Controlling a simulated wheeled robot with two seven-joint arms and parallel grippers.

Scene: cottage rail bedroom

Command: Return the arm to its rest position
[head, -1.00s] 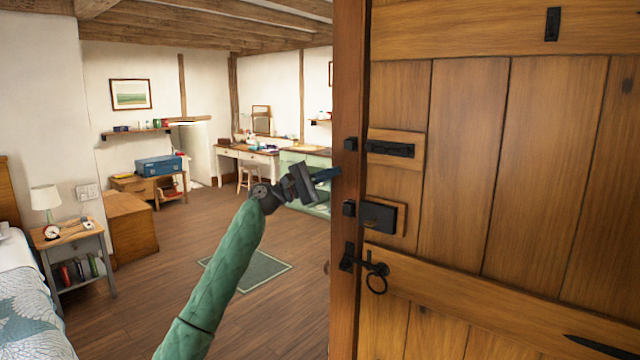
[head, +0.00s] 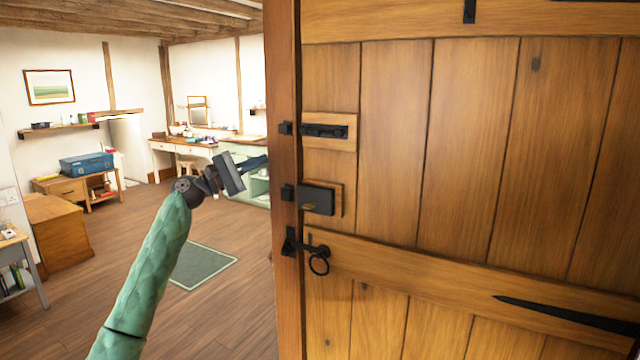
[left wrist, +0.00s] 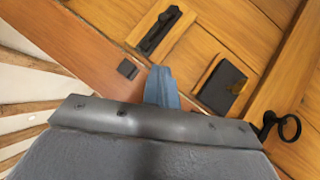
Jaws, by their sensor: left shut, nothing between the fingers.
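My left arm, in a green quilted sleeve, reaches up from the bottom left in the head view. Its dark gripper (head: 254,163) is held up in the air just left of the door's edge, with its blue-grey fingers together and empty. In the left wrist view the closed fingers (left wrist: 161,87) point toward the wooden door (left wrist: 235,30). Whether the fingertips touch the door edge cannot be told. My right gripper is not in view.
The plank door (head: 400,150) fills the right side, with a bolt (head: 324,131), a lock box (head: 317,200) and a ring handle (head: 319,262). A green rug (head: 205,266) lies on open floor. A wooden chest (head: 55,230) and nightstand (head: 35,270) stand at left.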

